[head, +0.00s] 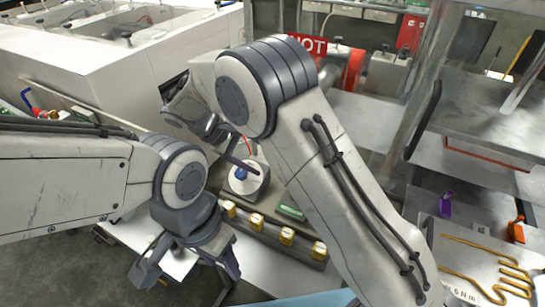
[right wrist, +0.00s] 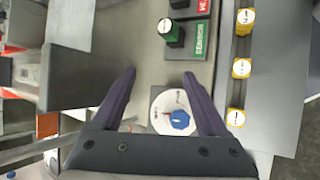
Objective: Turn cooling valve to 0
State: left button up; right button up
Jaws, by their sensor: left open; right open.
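A blue knob (head: 241,174) sits on a round white dial plate (head: 246,185) on the grey panel; I take it as the cooling valve. In the right wrist view the knob (right wrist: 180,119) shows with a red mark on its left, and the dial lettering is too small to read. My right gripper (right wrist: 159,74) is open and empty, its fingers reaching past either side of the dial in that view; contact cannot be told. My left gripper (head: 186,272) is open and empty, lower left of the dial.
Several yellow knobs (head: 287,236) line the panel's front ledge. A red HOT sign (head: 313,46) stands behind. A purple object (head: 445,205) lies right.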

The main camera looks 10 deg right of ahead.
jog(key=shift+s+d+r+b, duration=0.15)
jog(key=shift+s+d+r, duration=0.25)
jog(key=shift+d, duration=0.25)
jog(key=shift+s+d+r+b, duration=0.1)
jog(key=shift+s+d+r, duration=0.2)
jog(key=shift+d+r, duration=0.25)
jog(key=shift+s+d+r+b, duration=0.15)
jog(key=shift+s+d+r, duration=0.2)
jog(key=shift+d, duration=0.35)
